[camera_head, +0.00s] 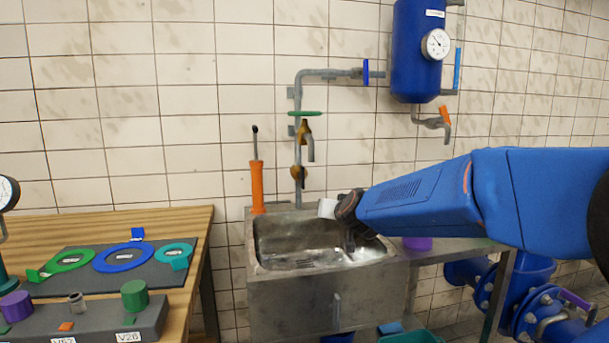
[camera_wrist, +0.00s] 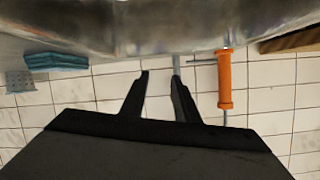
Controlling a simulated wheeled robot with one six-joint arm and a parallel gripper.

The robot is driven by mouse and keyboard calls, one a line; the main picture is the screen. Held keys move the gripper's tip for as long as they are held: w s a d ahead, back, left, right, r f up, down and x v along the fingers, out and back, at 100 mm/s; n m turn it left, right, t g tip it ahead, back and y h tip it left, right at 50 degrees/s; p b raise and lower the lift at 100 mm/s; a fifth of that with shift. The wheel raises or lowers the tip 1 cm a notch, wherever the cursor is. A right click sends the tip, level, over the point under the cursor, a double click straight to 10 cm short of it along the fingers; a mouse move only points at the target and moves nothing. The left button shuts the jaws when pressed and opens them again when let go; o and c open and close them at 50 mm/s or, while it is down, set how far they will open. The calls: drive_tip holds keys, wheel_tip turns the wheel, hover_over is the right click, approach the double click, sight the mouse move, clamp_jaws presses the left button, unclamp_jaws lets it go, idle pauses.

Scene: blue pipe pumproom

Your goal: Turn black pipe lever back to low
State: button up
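A small black lever (camera_head: 303,174) sits beside a brass fitting on the grey vertical pipe (camera_head: 298,150), below the brass tap (camera_head: 305,131) and above the sink. It looks tilted downward, though it is too small to be sure. My gripper (camera_head: 354,236) is at the right part of the sink, right of and below the lever, apart from it. In the wrist view my gripper (camera_wrist: 160,76) has its two black fingers apart with nothing between them. There the grey pipe (camera_wrist: 176,62) shows partly behind one finger, and I cannot make out the lever.
The metal sink (camera_head: 290,290) stands against the tiled wall. An orange hand pump (camera_head: 257,188) stands at its back left and shows in the wrist view (camera_wrist: 225,80). A green handwheel (camera_head: 305,113) is above the tap. A wooden table (camera_head: 130,222) is at left.

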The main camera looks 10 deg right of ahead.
sight(304, 173)
drive_tip(key=s+a+r+n+t, duration=0.3)
drive_tip(key=a+r+t, duration=0.15)
drive_tip(key=r, duration=0.35)
drive_tip(key=shift+g, duration=0.25)
drive_tip(key=w, duration=1.7)
drive_tip(key=shift+w+a, duration=0.1)
drive_tip(key=shift+w, duration=0.25)
clamp_jaws()
